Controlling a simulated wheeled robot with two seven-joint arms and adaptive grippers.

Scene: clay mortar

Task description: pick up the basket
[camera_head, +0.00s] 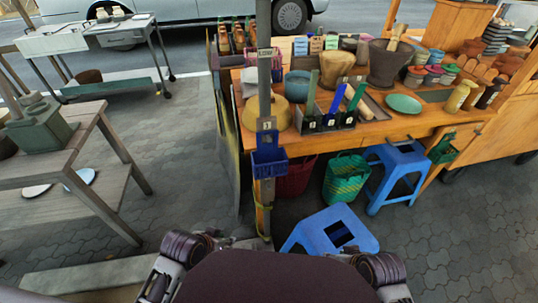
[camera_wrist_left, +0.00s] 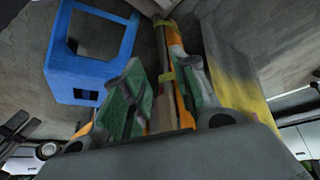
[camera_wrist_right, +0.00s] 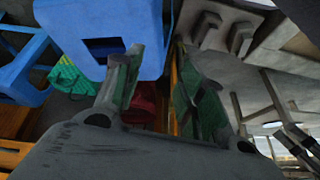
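Several baskets are near the food stall. A green woven basket (camera_head: 345,180) stands on the ground under the stall table, and a dark red basket (camera_head: 294,180) is left of it, partly hidden by the post. A small blue basket (camera_head: 269,162) hangs on the post. In the right wrist view the green basket (camera_wrist_right: 70,77) shows at left, and the red basket (camera_wrist_right: 143,104) shows partly behind the fingers. My right gripper (camera_wrist_right: 159,62) is open and empty, apart from the baskets. My left gripper (camera_wrist_left: 156,72) is open and empty; no basket is clear in its view.
A blue stool (camera_head: 330,232) stands in front of the baskets, and another blue stool (camera_head: 398,172) is right of the green basket. The post (camera_head: 264,85) rises before the stall table (camera_head: 400,125). A wooden table (camera_head: 85,125) is at left.

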